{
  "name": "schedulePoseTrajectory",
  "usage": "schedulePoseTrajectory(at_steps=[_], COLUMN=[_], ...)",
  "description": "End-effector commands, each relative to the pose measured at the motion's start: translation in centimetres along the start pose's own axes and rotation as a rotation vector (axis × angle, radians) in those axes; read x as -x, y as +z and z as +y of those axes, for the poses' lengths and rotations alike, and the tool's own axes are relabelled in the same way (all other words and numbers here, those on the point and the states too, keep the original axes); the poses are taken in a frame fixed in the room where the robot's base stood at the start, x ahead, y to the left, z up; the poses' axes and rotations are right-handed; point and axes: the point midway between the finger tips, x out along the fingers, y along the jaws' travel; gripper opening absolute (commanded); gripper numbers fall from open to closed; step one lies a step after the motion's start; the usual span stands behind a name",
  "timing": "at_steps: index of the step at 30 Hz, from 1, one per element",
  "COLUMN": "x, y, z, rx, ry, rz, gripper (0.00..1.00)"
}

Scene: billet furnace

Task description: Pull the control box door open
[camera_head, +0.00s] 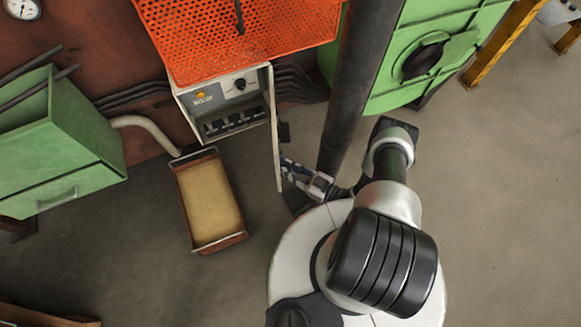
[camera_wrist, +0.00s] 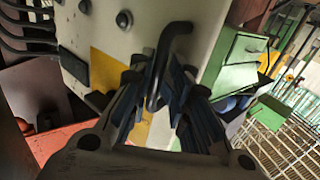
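The control box (camera_head: 222,108) has a cream front with a yellow button, a dark knob and a row of black switches, in the middle of the head view. Its door (camera_head: 276,130) stands swung out from the right side of the box, seen almost edge-on, so the inside front is exposed. In the wrist view the outer door face (camera_wrist: 130,42) is pale with a yellow label, and a black bent handle (camera_wrist: 168,50) stands on it. My gripper (camera_wrist: 155,85) has its blue-padded fingers closed about the handle. In the head view my gripper (camera_head: 300,178) is right of the door.
An orange perforated cover (camera_head: 240,35) is above the box. A sand-coloured tray (camera_head: 182,205) lies on the floor below it. A green cabinet (camera_head: 70,150) is at left.

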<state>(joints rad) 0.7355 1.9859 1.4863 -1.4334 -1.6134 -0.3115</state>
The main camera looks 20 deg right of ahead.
Motion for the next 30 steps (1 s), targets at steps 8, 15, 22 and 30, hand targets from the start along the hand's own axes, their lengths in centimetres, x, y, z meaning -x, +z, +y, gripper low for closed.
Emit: schedulePoseTrajectory(at_steps=[8, 15, 22, 30], x=[0.1, 2.5, 6.8, 10.8], y=[-0.1, -0.1, -0.1, -0.1], z=[0.4, 0.6, 0.5, 0.3], rx=[0.009, 0.01, 0.009, 0.007], ry=[0.004, 0.011, 0.013, 0.008], rz=[0.003, 0.003, 0.002, 0.003], gripper=[0.18, 0.18, 0.18, 0.18])
